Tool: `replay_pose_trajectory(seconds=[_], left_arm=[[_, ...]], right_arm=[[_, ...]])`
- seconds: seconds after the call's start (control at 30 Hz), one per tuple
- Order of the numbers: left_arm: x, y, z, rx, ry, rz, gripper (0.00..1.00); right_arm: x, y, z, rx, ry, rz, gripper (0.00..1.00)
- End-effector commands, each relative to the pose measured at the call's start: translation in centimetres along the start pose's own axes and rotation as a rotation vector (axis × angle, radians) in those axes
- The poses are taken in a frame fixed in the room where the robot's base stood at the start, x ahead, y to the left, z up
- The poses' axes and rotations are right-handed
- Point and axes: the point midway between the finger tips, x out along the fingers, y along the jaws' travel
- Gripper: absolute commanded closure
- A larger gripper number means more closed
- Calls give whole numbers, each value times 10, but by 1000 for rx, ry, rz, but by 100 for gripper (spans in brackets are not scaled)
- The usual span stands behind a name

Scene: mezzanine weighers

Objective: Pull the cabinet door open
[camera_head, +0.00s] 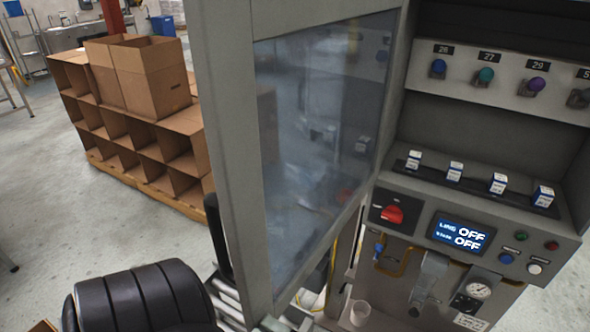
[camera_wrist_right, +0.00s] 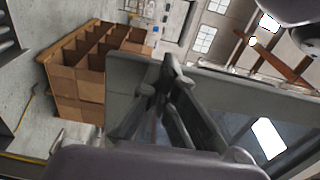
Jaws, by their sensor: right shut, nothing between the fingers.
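The cabinet door (camera_head: 226,150) has a grey frame around a hazy window. In the head view it stands swung out from the cabinet (camera_head: 400,212), whose inside shows to its right. A black upright bar, perhaps the handle (camera_head: 215,238), shows at the door's left edge. In the right wrist view my right gripper (camera_wrist_right: 170,68) is shut and empty, with its fingertips over the door frame (camera_wrist_right: 122,84). I cannot tell whether they touch it. The right gripper cannot be made out in the head view. My left gripper is in neither view.
Inside the cabinet are a red rotary switch (camera_head: 392,214), an OFF display (camera_head: 461,235), several small boxes and knobs. A white cup (camera_head: 360,312) stands below.

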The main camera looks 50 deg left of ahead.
Motion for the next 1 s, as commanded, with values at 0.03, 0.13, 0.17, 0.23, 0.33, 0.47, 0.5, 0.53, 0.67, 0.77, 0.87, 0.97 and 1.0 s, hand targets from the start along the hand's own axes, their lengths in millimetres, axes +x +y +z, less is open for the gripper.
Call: replay_pose_trajectory(seconds=[0.03, 0.13, 0.17, 0.23, 0.33, 0.47, 0.5, 0.53, 0.67, 0.77, 0.87, 0.97, 1.0], left_arm=[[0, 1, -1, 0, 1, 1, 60], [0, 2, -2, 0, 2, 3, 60], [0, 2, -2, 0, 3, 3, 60], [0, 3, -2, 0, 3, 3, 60], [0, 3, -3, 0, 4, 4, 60], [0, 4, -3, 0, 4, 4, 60], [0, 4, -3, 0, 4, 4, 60], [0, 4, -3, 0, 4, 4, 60], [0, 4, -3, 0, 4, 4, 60], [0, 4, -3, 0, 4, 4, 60], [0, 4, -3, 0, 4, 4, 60], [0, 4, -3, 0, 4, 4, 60], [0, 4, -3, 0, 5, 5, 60]], right_arm=[[0, 0, 0, 0, 0, 0, 100], [-2, 0, 0, 0, 1, 1, 100], [-4, 0, 0, 0, 1, 1, 100], [-11, 1, -1, 0, 2, 2, 100], [-28, 1, 0, -1, 2, 4, 100], [-57, 2, -1, 0, 3, 5, 100], [-66, 2, -1, 0, 3, 5, 100], [-72, 2, -1, 1, 3, 5, 100], [-96, 1, 0, 1, 2, 4, 100], [-109, 1, -1, 1, 2, 2, 100], [-117, 1, 0, 2, 1, 1, 100], [-120, 0, 0, 0, 0, -1, 100], [-121, 0, 0, -1, 0, -1, 100]])
